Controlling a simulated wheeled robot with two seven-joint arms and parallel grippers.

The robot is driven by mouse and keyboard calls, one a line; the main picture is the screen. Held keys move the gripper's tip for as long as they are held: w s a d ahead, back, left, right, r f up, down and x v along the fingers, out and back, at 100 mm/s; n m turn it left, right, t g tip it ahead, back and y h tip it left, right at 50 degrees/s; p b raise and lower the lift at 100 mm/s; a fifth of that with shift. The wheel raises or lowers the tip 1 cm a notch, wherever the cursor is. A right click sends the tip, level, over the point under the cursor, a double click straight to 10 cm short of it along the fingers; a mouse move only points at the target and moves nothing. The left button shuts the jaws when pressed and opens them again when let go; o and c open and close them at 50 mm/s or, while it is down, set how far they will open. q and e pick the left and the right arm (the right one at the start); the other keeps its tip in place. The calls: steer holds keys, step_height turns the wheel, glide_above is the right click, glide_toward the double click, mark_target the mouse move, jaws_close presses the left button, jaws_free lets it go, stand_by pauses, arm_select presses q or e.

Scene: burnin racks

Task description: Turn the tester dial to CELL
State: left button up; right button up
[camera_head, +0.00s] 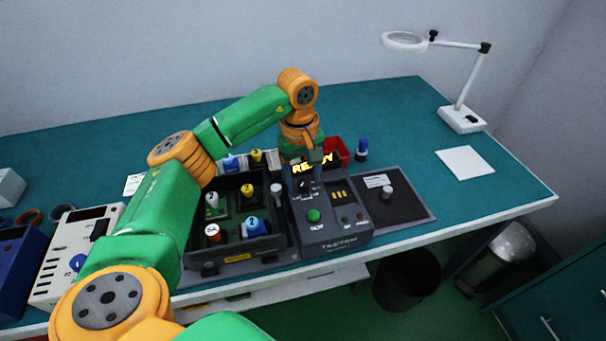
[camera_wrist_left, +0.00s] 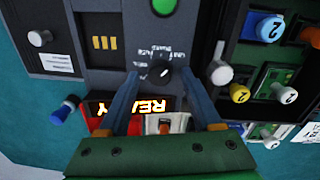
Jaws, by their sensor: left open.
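The tester (camera_head: 345,232) is a dark grey box on the bench with a lit READY display (camera_head: 313,163) and a green TEST button (camera_head: 313,215). Its black dial (camera_wrist_left: 160,75) shows in the wrist view, with a light mark and small white labels around it that are too blurred to read surely. My left gripper (camera_head: 304,182) reaches down over the tester. In the wrist view the open fingers of the left gripper (camera_wrist_left: 158,77) have their tips on either side of the dial; I cannot tell whether they touch it. In the head view the fingers partly cover the dial.
Left of the tester is a black tray (camera_head: 270,250) with several capped cells. Right is a dark mat (camera_head: 415,207) with a white-topped peg (camera_head: 386,192). A red bin (camera_head: 336,150) and a blue-capped cell (camera_head: 362,149) stand behind. A magnifier lamp (camera_head: 461,118) stands at the back right.

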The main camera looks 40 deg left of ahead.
arm_select(q)
steer(key=shift+s+d+r, duration=0.1)
steer(key=shift+d, duration=0.1)
jaws_close()
steer(key=shift+n, duration=0.3)
steer(key=n, duration=0.5)
steer(key=n+p, duration=0.1)
steer(key=n, duration=0.5)
steer(key=shift+n, duration=0.4)
steer(key=n, duration=0.6)
steer(key=shift+y, duration=0.4)
steer(key=shift+n+p, duration=0.35)
steer(key=shift+n, duration=2.35)
steer(key=shift+d, duration=0.1)
